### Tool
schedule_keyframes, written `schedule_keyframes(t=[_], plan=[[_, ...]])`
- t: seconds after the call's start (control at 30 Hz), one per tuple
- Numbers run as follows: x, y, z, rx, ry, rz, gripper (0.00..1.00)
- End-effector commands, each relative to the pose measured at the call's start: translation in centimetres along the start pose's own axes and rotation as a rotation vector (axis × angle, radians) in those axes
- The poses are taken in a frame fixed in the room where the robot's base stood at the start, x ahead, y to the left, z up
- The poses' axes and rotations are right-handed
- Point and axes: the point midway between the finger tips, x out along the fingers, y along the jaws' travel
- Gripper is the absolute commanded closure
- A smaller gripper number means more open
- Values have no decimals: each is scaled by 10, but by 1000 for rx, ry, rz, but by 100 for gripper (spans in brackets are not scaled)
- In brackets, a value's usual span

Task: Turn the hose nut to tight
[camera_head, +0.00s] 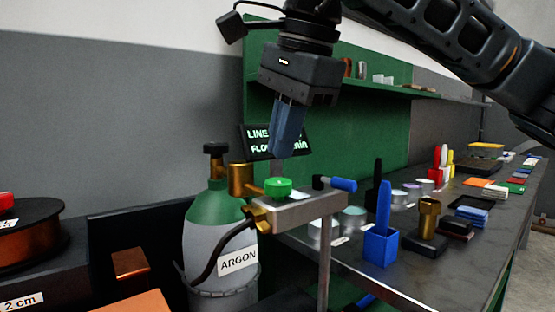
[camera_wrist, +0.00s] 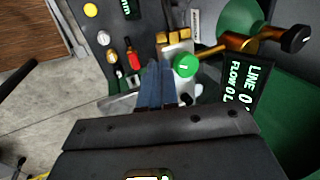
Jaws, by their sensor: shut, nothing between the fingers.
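My gripper (camera_head: 284,152) points down with its blue fingers shut and empty, above the green knob (camera_head: 279,187). In the wrist view my gripper (camera_wrist: 160,68) is beside the green knob (camera_wrist: 185,65); I cannot tell whether they touch. A brass fitting (camera_head: 259,221), which looks like the hose nut, sits at the left end of the grey block (camera_head: 305,208), where the black hose (camera_head: 212,255) joins. In the wrist view the brass pieces (camera_wrist: 173,37) lie just beyond the green knob. How tight the nut is cannot be seen.
The green and grey argon cylinder (camera_head: 205,240) stands left of the block. A line-flow display (camera_head: 294,140) is close behind my fingers. The bench (camera_head: 420,285) holds a blue holder (camera_head: 381,247) and several small items.

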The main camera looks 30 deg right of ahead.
Motion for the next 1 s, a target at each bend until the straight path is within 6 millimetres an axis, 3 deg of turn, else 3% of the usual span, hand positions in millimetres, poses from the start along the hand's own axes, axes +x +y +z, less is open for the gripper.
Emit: schedule_keyframes(t=[0.5, 0.7, 1.0], plan=[[98, 1, 2, 0, -7, 3, 100], [117, 1, 2, -1, -5, 2, 100], [122, 0, 2, -1, -4, 0, 100]])
